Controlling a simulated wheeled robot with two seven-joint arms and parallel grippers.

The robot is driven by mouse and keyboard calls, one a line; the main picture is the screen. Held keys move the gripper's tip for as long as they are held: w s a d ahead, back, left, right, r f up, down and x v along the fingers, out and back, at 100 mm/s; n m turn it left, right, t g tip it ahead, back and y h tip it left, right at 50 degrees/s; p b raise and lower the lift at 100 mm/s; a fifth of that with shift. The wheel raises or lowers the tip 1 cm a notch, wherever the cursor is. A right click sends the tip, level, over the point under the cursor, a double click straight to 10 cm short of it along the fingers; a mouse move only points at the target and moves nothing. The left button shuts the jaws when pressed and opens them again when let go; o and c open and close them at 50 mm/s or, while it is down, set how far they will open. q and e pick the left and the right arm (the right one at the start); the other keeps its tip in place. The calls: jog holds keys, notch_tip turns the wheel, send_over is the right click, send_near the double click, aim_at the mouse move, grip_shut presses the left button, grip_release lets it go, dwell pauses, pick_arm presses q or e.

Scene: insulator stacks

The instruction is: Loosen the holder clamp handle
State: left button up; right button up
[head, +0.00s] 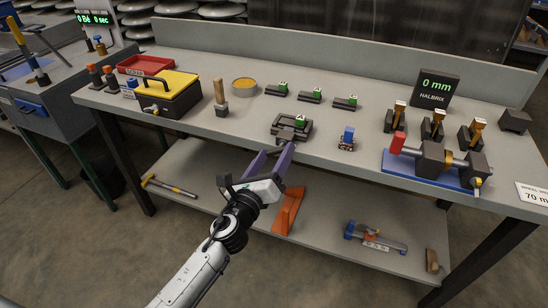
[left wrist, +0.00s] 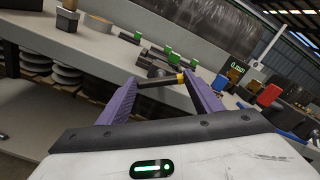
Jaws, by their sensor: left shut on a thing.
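A dark holder (head: 307,132) with a green-marked top sits near the front edge of the bench, at the middle of the head view. My left gripper (head: 277,151) reaches it from the front, with its purple fingers at the holder's front side. In the left wrist view, the same gripper (left wrist: 160,84) is shut on a dark handle (left wrist: 154,82) with a yellow band near its right end. The handle lies crosswise between the two fingers. The head view mostly hides the handle. My right gripper is in neither view.
Several dark blocks with green tops (head: 311,96) stand behind the holder. A small blue-topped piece (head: 347,138) is to its right, and a blue-based vise fixture (head: 433,165) is further right. A yellow-lidded box (head: 167,92) is at left. A lower shelf (head: 330,205) runs below.

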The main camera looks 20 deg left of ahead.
pick_arm(q)
jog(key=n, duration=0.6)
jog(key=shift+f+n+b, duration=0.15)
jog(key=shift+n+b, duration=0.15)
jog(key=shift+b, duration=0.1)
jog(key=n, duration=0.5)
jog(key=shift+a+f+n, duration=0.1)
jog(key=shift+n, duration=0.2)
jog(key=o, duration=1.1)
jog(key=shift+c, duration=0.2)
jog(key=s, duration=1)
jog(key=shift+s+a, duration=0.2)
